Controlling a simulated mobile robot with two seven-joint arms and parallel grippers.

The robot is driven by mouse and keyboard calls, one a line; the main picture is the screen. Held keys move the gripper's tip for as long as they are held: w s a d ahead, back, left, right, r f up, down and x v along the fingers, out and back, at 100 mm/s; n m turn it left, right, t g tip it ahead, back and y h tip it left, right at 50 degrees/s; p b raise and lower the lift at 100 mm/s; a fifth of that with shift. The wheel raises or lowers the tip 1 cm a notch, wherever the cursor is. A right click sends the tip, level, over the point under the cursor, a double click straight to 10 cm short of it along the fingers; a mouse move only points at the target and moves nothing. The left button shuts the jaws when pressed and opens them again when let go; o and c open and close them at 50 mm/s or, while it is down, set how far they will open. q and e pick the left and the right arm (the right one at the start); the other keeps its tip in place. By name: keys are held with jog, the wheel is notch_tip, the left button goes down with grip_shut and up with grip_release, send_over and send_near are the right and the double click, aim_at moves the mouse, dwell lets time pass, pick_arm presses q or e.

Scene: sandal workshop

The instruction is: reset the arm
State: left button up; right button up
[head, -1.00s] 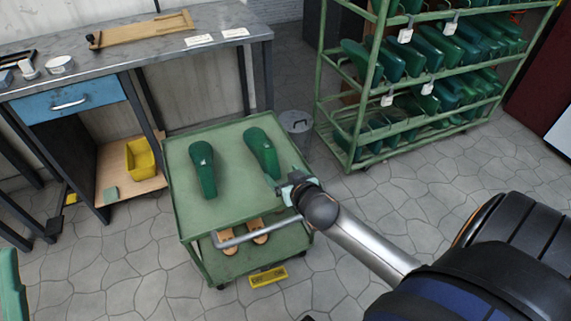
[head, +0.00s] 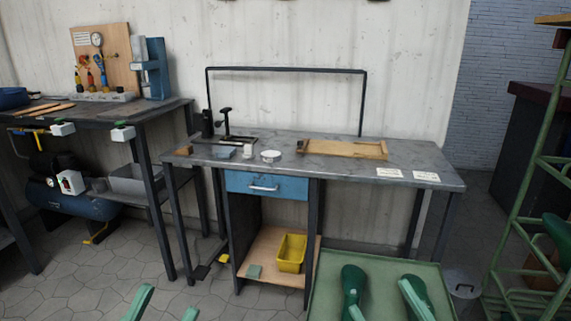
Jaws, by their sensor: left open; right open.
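My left gripper (head: 168,299) shows at the bottom edge as two light green fingertips, apart with nothing between them. My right gripper (head: 379,296) shows at the bottom edge as two light green fingertips, also apart. They overlap the green cart (head: 327,288) and its lasts in the picture; the fingers seem to hold nothing. Two dark green shoe lasts stand on the cart's top, a left one (head: 352,278) and a right one (head: 421,289). Both arms and the cart's lower part are out of the picture.
A grey workbench (head: 320,171) with a blue drawer (head: 265,187) stands ahead, carrying a wooden board (head: 343,148). A yellow bin (head: 291,252) sits on its lower shelf. A tool bench (head: 155,108) is at left, a green rack (head: 520,200) at right. Floor shows at lower left.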

jog(key=s+a+r+n+t+y+p, duration=0.1)
jog(key=s+a+r+n+y+p, duration=0.1)
jog(key=s+r+n+y, duration=0.45)
pick_arm(q)
jog(key=w+a+f+n+g+y+p, duration=0.3)
jog(key=w+f+n+g+y+p, duration=0.35)
jog(key=y+p, duration=0.7)
pick_arm(e)
jog(key=w+d+f+m+g+h+p, duration=0.25)
jog(key=w+f+m+g+h, duration=0.35)
jog(key=m+h, duration=0.45)
pick_arm(q)
jog(key=s+a+f+n+g+p, duration=0.1)
jog(key=s+f+n+g+p, duration=0.3)
jog(key=f+p, duration=0.7)
jog(key=s+g, duration=0.2)
jog(key=s, duration=0.2)
jog(key=shift+s+a+f, duration=0.15)
jog(key=shift+s+f, duration=0.2)
pick_arm(e)
jog(key=s+d+f+m+g+h, duration=0.2)
jog(key=s+f+g, duration=0.4)
jog(key=s+f, duration=0.3)
jog(key=shift+f+g+h, duration=0.4)
jog(key=shift+f+h, duration=0.4)
jog(key=shift+f, duration=0.15)
pick_arm(q)
jog(key=shift+h, duration=0.25)
pick_arm(e)
jog(key=shift+w+d, duration=0.1)
